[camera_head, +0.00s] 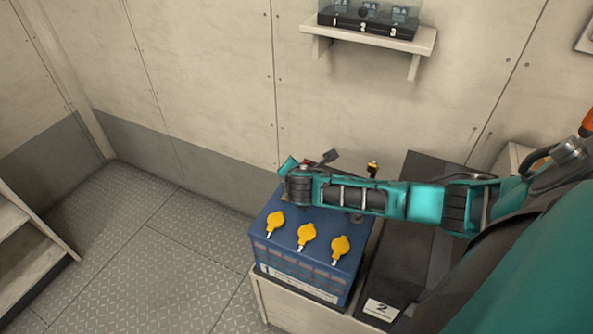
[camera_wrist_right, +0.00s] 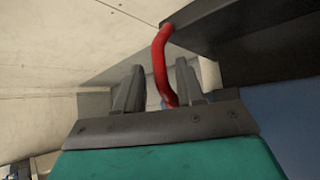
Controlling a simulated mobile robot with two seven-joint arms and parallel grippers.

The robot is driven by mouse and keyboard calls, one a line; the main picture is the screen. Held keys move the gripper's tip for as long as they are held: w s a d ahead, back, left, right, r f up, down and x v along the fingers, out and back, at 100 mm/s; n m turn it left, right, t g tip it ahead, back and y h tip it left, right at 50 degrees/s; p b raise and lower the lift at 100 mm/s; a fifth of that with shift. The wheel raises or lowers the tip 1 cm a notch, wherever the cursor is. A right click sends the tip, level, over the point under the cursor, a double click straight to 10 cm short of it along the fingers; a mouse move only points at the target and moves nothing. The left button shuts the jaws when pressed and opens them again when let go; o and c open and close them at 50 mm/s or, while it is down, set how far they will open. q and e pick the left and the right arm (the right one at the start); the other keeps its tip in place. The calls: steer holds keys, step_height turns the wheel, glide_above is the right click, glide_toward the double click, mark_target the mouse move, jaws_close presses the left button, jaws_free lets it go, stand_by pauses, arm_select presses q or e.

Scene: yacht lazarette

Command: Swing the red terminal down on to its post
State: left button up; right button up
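A blue battery (camera_head: 300,262) marked 1 stands under my right arm in the head view. Behind the arm, at the battery's far side, a small red part (camera_head: 308,164) and a dark flat tab (camera_head: 330,156) show, likely the red terminal. A small yellow-topped fitting (camera_head: 373,167) stands to their right. Which is the post cannot be told. My right gripper (camera_wrist_right: 160,67) has its two fingers apart in the wrist view. A red cable (camera_wrist_right: 161,55) passes in the gap between or behind them; no grip on it shows. My left gripper is not in view.
Yellow tabs (camera_head: 307,236) stand on the battery top. A dark box (camera_head: 403,262) labelled 2 is to its right. A shelf (camera_head: 420,42) with a black numbered unit (camera_head: 367,22) is on the wall. A dark ledge (camera_wrist_right: 250,40) overhangs in the wrist view. Floor (camera_head: 150,240) at left is clear.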

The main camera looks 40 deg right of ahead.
steer(key=shift+s, duration=0.1)
steer(key=p+v, duration=0.3)
steer(key=v, duration=0.9)
steer(key=shift+s+a+r, duration=0.15)
steer(key=shift+s+r, duration=0.05)
steer(key=shift+s, duration=0.05)
